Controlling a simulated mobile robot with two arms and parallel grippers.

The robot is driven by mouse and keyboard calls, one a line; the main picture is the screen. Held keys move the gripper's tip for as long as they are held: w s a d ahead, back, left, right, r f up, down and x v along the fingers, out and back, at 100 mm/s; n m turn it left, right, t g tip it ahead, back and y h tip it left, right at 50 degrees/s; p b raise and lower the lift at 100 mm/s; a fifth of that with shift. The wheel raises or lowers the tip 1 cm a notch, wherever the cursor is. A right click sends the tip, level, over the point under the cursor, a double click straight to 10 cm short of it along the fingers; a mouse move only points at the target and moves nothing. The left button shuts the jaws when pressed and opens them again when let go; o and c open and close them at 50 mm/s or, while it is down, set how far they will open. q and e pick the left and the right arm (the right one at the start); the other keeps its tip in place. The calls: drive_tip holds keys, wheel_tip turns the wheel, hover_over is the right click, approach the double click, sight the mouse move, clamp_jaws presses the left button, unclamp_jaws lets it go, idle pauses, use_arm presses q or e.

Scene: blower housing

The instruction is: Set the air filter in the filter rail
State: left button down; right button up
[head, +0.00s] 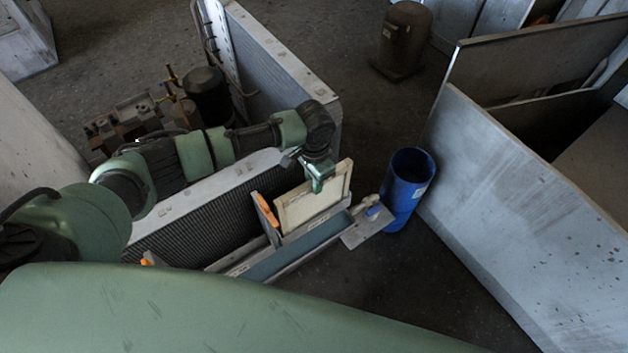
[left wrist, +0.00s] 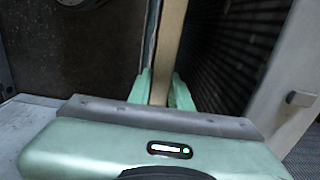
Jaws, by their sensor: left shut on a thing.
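The air filter is a flat panel with a cream face and a tan frame (head: 313,198). It stands upright, edge-on to the left wrist view (left wrist: 169,50). My left gripper (head: 317,184) is shut on its top edge; the two green fingers (left wrist: 160,90) sit on either side of the frame. The filter rail, a long grey-blue channel with orange end pieces (head: 266,210), lies below and in front of the filter. The filter's lower edge is at the rail, but I cannot tell whether it is seated in it. My right gripper is not in view.
A finned coil panel (head: 205,215) stands just behind the rail. A blue bin (head: 407,185) is close on the right, beside a grey metal plate (head: 367,228). Large grey panels (head: 540,215) stand farther right.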

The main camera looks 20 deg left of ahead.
use_arm(q)
drive_tip(key=shift+f, duration=0.1)
idle(0.3)
drive_tip(key=c, duration=0.7)
unclamp_jaws()
drive_tip(key=shift+p, duration=0.3)
drive_tip(key=shift+r+p, duration=4.3)
